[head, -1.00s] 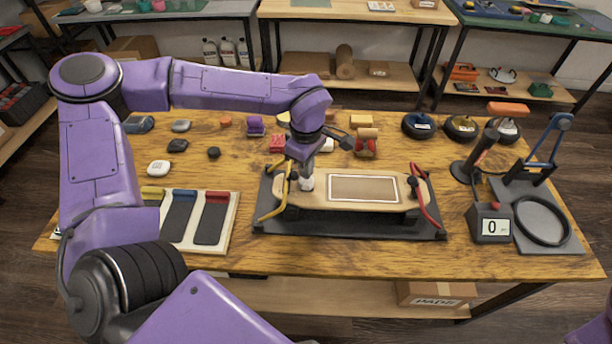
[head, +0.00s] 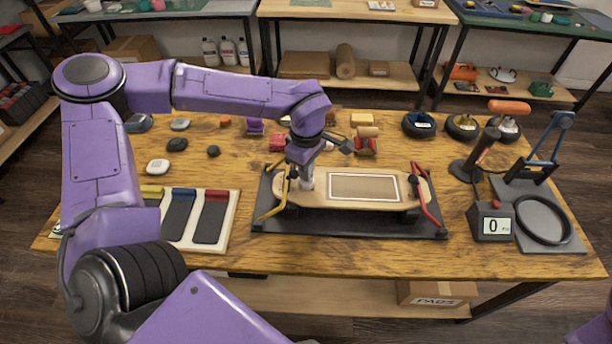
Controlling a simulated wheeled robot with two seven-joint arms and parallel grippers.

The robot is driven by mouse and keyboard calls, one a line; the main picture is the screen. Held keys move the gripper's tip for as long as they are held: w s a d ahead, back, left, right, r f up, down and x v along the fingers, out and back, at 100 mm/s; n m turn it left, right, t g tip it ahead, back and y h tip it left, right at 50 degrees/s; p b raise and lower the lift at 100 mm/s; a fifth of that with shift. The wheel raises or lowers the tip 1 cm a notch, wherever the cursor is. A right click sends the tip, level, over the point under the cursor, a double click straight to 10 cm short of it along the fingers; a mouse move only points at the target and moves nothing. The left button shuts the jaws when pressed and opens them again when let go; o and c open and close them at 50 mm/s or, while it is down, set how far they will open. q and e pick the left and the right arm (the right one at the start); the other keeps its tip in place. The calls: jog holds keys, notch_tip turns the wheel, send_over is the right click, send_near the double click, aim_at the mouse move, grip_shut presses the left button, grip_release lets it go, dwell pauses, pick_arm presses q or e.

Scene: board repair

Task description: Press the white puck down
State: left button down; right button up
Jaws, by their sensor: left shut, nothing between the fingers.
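My left gripper (head: 306,182) points straight down, shut, over the left end of the wooden skateboard deck (head: 414,190). Its fingertips are at or just above the deck, beside the white-outlined rectangle. I cannot make out a white puck beneath them; the gripper covers that spot. The deck rests on a dark base, with a yellow-handled clamp (head: 268,213) at its left end and a red-handled clamp (head: 427,200) at its right end. A separate white rounded piece (head: 158,167) lies on the table at left, away from the gripper. My right gripper is not in view.
Left of the base lies a white board (head: 233,212) with blue, red and yellow-topped dark strips. Several small coloured pieces stand behind the deck. At right are a gauge box (head: 491,223) reading 0 and a stand with a black ring (head: 543,220).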

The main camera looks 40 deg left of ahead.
pick_arm(q)
jog(key=shift+f, duration=0.35)
dwell(0.7)
jog(key=shift+r+p, duration=0.1)
jog(key=shift+p, duration=0.2)
notch_tip(320, 180, up, 8)
jog(key=p, duration=0.9)
